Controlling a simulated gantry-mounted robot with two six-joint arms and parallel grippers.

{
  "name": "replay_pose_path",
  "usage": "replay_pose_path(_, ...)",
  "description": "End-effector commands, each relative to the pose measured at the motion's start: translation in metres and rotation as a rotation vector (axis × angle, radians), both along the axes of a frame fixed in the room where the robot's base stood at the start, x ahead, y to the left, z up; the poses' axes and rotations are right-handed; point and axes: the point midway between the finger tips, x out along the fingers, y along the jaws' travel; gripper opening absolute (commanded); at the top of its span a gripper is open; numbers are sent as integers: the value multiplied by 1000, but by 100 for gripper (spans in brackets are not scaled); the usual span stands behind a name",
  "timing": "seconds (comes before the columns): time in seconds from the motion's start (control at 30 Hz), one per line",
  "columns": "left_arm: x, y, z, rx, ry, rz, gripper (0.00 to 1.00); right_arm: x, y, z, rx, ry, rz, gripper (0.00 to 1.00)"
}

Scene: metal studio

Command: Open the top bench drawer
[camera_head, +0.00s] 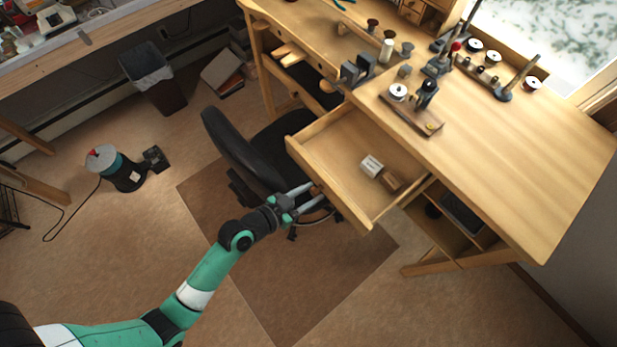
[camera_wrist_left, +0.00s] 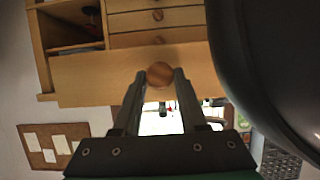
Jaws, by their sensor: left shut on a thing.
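The wooden workbench (camera_head: 520,165) stands at the right in the head view. Its top drawer (camera_head: 340,205) is pulled well out, with a small white box (camera_head: 371,166) and a small brown block (camera_head: 391,181) inside. My left gripper (camera_head: 312,189) is at the front of this drawer. In the left wrist view, the two fingers are on either side of a round wooden knob (camera_wrist_left: 160,74) on the drawer front (camera_wrist_left: 100,80), and the gripper is shut on it. In the head view the knob is hidden by the fingers. My right gripper is not in view.
A black chair (camera_head: 235,150) stands just left of the open drawer, close to my left arm, and looms large in the wrist view (camera_wrist_left: 275,60). A waste bin (camera_head: 152,78) and a teal-and-black device (camera_head: 118,170) are on the floor at left. The floor in front is clear.

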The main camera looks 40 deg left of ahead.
Motion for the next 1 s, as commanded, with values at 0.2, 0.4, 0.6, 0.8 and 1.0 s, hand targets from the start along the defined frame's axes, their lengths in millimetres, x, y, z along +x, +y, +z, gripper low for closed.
replay_pose_path(0.2,0,0,-1,2,2,-1,56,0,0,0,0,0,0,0)
replay_pose_path(0.4,0,0,0,1,1,0,70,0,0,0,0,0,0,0)
replay_pose_path(0.6,0,0,0,1,1,0,70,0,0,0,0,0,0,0)
replay_pose_path(0.8,-6,2,2,1,2,1,70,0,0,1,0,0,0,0)
replay_pose_path(1.0,-41,9,16,0,3,4,70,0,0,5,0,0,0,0)
